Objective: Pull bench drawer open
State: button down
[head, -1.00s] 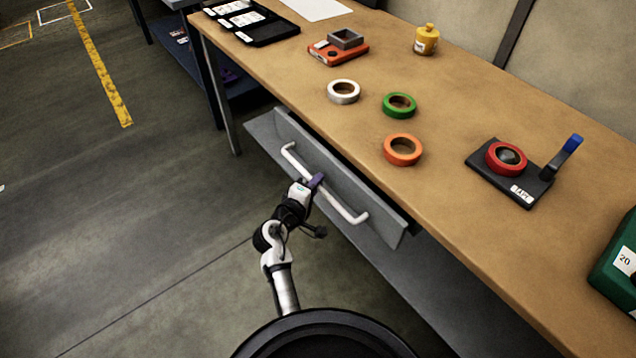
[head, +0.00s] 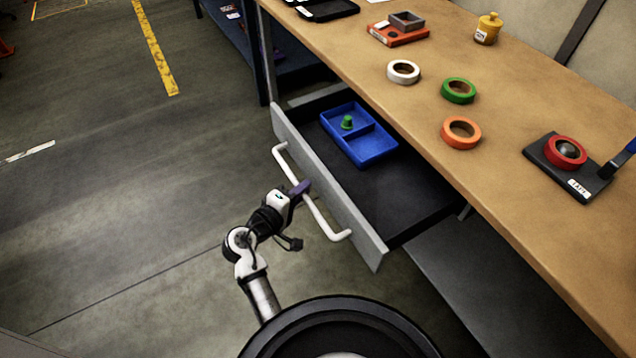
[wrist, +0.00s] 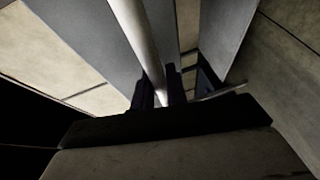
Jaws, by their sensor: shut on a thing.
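The bench drawer (head: 357,233) stands well out from under the wooden bench top, its dark inside showing. Its white bar handle (head: 325,222) runs along the grey front. My gripper (head: 301,189) is shut on the handle near its middle. In the wrist view the handle (wrist: 138,42) runs down between the two dark fingers of my gripper (wrist: 158,92). Inside the drawer, toward its left end, lies a blue two-part tray (head: 374,150) with a small green piece (head: 347,122) in one compartment.
On the bench top (head: 400,112) are a white ring (head: 403,72), a green ring (head: 458,91), an orange ring (head: 461,133) and a black tape holder (head: 590,184). A lower grey shelf (head: 450,290) lies under the bench. Floor left of the drawer is clear.

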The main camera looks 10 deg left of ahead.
jog(key=shift+s+a, duration=0.65)
jog(key=shift+a, duration=0.1)
jog(key=c, duration=1.4)
grip_release()
jog(key=b+v, duration=0.2)
jog(key=v, duration=1.2)
jog(key=shift+b, duration=0.3)
jog(key=shift+w, duration=0.1)
